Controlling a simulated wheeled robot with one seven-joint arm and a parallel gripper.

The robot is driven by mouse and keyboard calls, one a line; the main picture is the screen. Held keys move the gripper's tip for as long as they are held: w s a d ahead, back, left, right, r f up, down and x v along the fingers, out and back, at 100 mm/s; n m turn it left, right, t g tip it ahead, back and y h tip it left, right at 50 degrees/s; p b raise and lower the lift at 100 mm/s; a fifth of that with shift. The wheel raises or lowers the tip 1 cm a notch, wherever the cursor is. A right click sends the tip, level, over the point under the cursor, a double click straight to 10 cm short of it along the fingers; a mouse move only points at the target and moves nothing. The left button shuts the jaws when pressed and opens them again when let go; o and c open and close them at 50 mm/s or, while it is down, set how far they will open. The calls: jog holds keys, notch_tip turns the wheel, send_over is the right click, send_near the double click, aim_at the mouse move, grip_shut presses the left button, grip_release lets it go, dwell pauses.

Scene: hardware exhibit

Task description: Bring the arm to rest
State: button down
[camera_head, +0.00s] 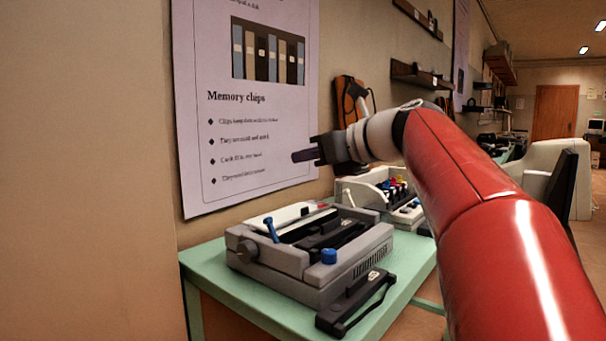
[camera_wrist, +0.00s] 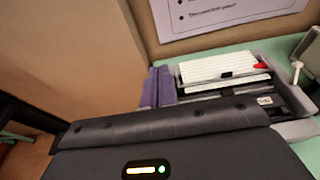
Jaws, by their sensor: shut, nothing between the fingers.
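My gripper (camera_head: 306,155) is at the end of my red arm, up in the air in front of the wall poster in the head view. It points to the left, above the grey machine on the green table. Its fingers are shut together with nothing between them. In the wrist view its purple-grey fingers (camera_wrist: 157,87) lie side by side beyond the dark gripper body. My gripper appears apart from the machine and the table.
A grey machine (camera_head: 325,271) with a blue lever and blue knob stands on a green table (camera_head: 211,262). A black handle part (camera_head: 352,308) is at its front. A white device (camera_head: 362,190) stands behind. A poster (camera_head: 248,120) hangs on the wall.

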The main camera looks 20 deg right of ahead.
jog(key=shift+r, duration=0.15)
jog(key=s+f+n+g+h, duration=0.2)
jog(key=s+f+n+h, duration=0.1)
jog(key=s+f+n, duration=0.6)
jog(key=s+f+n+g+h, duration=0.2)
jog(key=s+f+n, duration=0.6)
jog(key=f, duration=0.7)
jog(key=s+a+f+n+g+h, duration=0.1)
jog(key=s+f+n+g+h, duration=0.1)
jog(key=s+f+n, duration=0.7)
notch_tip(320, 180, down, 4)
jog(key=n+h, duration=0.1)
jog(key=n, duration=0.1)
jog(key=shift+s+n+g+h, duration=0.3)
jog(key=shift+n+h, duration=0.1)
jog(key=c, duration=2.1)
grip_release()
jog(key=shift+a, duration=0.1)
